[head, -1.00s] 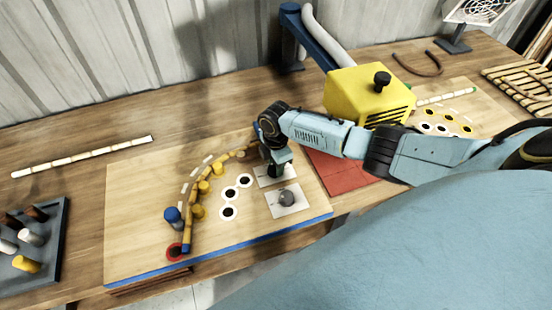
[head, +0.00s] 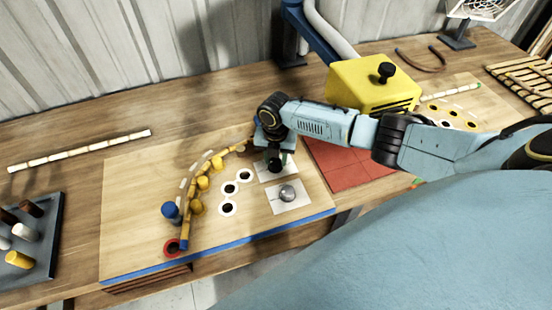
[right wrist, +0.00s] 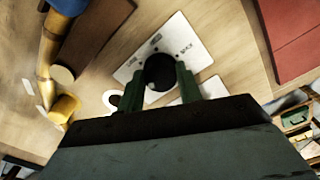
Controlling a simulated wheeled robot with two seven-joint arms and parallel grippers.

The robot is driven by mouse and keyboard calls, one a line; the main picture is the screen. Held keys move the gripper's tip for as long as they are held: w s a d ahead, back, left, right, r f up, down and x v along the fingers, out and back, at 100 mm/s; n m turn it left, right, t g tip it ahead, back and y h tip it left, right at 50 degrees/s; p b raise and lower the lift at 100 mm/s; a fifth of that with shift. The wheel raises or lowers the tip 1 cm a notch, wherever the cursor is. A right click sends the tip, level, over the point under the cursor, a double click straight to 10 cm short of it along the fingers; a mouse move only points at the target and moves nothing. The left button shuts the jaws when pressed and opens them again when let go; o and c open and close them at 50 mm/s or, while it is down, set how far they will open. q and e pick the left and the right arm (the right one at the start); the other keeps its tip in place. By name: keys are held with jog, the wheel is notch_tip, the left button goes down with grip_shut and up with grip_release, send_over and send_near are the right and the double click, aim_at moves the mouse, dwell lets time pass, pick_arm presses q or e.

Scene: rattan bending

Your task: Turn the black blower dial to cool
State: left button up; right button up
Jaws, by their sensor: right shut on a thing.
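The black dial (right wrist: 160,68) sits on a white plate with small dark lettering (right wrist: 138,60); the words are too small to read surely. My right gripper (right wrist: 162,80) is shut on the dial, one green finger on each side. In the head view my right gripper (head: 276,164) points down at the dial's plate (head: 268,176), and the fingers and wrist partly cover the dial. Which mark the dial points to cannot be told. My left gripper is not in view.
A second white plate with a silver knob (head: 287,193) lies just in front. A bent rattan pole (head: 189,215) curves around yellow pegs to the left. A red mat (head: 345,165) and a yellow machine (head: 372,85) with a black knob on top are to the right.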

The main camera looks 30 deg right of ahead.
aim_at(275, 161)
jog(key=shift+n+b, duration=0.3)
jog(key=shift+n, duration=0.9)
jog(key=shift+a+n, duration=0.1)
jog(key=shift+n, duration=0.2)
jog(key=o, duration=1)
jog(key=shift+r, duration=0.15)
notch_tip(275, 161, up, 13)
